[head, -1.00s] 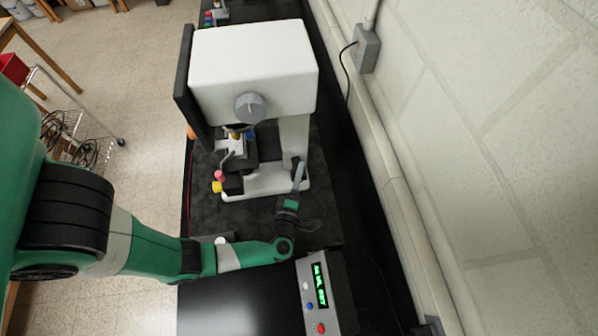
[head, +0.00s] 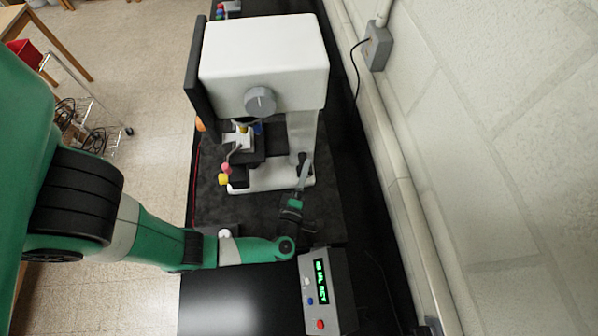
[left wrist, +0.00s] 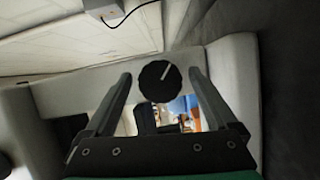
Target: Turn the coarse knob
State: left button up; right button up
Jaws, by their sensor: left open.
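A black round knob with a white pointer line (left wrist: 160,82) sits on the pale body of the machine in the left wrist view. It is centred between the two fingers of my left gripper, with a visible gap on both sides. In the head view my left gripper (head: 305,166) is open at the lower right side of the white machine (head: 262,55). A dark knob (head: 302,158) shows there, partly hidden by the fingers. I cannot tell how deep the knob lies between the fingers. My right gripper is not in view.
A grey dial (head: 260,101) is on the machine's front. Small yellow and pink knobs (head: 224,176) are at its stage. A control box with a green display (head: 322,290) stands below my left wrist. The wall (head: 490,130) is close on the right.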

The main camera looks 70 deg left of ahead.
pick_arm(q)
jog(key=v, duration=1)
jog(key=shift+d+b, duration=0.15)
jog(key=shift+b, duration=0.25)
jog(key=shift+s, duration=0.1)
